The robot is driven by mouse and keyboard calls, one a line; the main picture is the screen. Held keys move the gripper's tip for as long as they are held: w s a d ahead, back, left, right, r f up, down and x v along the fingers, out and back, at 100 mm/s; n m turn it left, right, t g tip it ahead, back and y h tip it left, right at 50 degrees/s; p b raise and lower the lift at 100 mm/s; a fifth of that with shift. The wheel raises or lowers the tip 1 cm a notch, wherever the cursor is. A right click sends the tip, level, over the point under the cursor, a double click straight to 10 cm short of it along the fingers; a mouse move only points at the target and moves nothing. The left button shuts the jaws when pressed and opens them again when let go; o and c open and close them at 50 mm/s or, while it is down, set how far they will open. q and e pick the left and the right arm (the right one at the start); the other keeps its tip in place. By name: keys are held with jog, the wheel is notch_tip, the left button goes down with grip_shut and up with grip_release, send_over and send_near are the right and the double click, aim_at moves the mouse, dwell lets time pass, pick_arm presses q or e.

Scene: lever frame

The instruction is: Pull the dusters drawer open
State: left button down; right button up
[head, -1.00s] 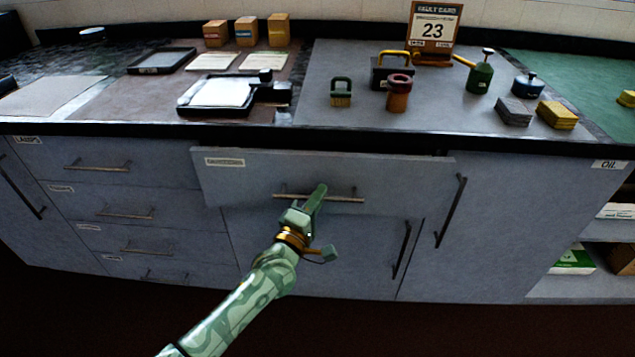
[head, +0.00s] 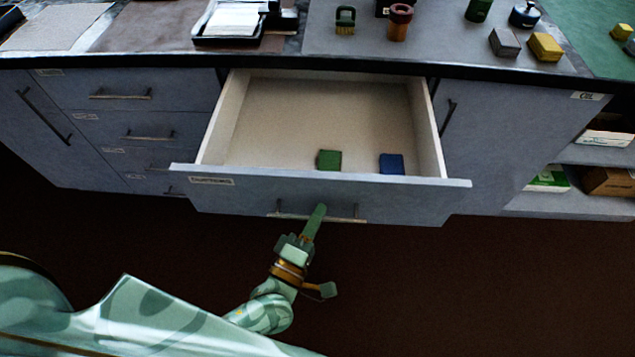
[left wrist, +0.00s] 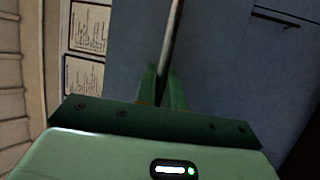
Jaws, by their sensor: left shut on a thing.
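The dusters drawer (head: 400,196) is pulled well out of the grey cabinet in the head view. Its label (head: 212,181) is too small to read surely. A green block (head: 329,160) and a blue block (head: 391,164) lie inside near the front. My left gripper (head: 316,216) is shut on the drawer's bar handle (head: 345,219), at about its middle. In the left wrist view the handle bar (left wrist: 173,35) runs between the fingers (left wrist: 162,88). My right gripper is not in view.
The worktop above holds a black-framed tray (head: 235,22), a red-brown cylinder (head: 399,22), a grey block (head: 504,43) and a yellow block (head: 545,46). Closed drawers (head: 150,88) are at the left. Open shelves (head: 590,180) are at the right. The floor in front is clear.

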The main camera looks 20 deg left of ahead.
pick_arm(q)
jog(key=s+d, duration=0.2)
jog(key=s, duration=0.4)
jog(key=shift+s+p, duration=0.25)
jog(key=shift+p, duration=0.2)
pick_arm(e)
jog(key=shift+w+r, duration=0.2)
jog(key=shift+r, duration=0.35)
pick_arm(q)
jog(key=c, duration=1.5)
grip_release()
jog(key=shift+a+f, duration=0.1)
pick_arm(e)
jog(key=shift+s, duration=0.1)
